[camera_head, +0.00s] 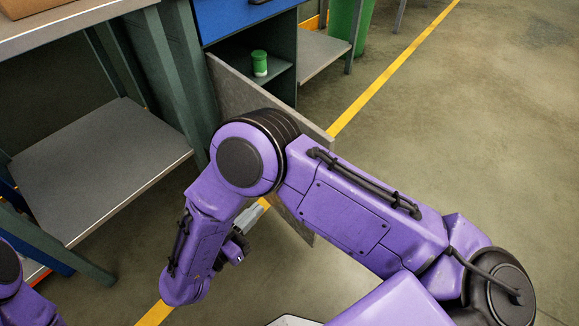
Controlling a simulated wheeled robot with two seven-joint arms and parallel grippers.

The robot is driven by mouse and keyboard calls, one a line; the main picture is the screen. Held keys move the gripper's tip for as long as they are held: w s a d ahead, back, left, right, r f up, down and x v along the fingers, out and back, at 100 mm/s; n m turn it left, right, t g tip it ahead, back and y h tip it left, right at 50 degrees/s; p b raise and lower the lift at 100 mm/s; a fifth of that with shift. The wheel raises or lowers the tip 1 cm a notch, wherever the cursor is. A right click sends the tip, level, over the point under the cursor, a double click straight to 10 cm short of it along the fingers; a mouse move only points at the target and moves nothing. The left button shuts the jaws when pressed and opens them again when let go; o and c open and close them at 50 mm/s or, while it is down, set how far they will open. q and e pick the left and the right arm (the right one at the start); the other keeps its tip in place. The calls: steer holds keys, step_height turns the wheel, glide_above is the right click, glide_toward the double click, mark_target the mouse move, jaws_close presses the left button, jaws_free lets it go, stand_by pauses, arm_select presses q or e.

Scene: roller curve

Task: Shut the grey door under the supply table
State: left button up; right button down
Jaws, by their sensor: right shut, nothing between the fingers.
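The grey door (230,92) stands open below a blue drawer (235,14) of the supply table. It swings out from the left side of the cabinet opening toward the lower right, and my right arm hides much of its middle. Its lower corner shows below the arm. My right gripper (257,214) is shut and empty, low on the near left side of the door. I cannot tell whether it touches the door. A piece of my left arm shows in the lower left corner; its gripper is out of view.
A green canister (259,64) stands on a shelf inside the open cabinet. A grey table with a lower shelf (95,165) stands at the left. A green bin (350,22) is at the back. The floor at right is clear, crossed by a yellow line (385,75).

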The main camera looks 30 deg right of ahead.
steer(key=p+x, duration=0.2)
steer(key=x, duration=1.2)
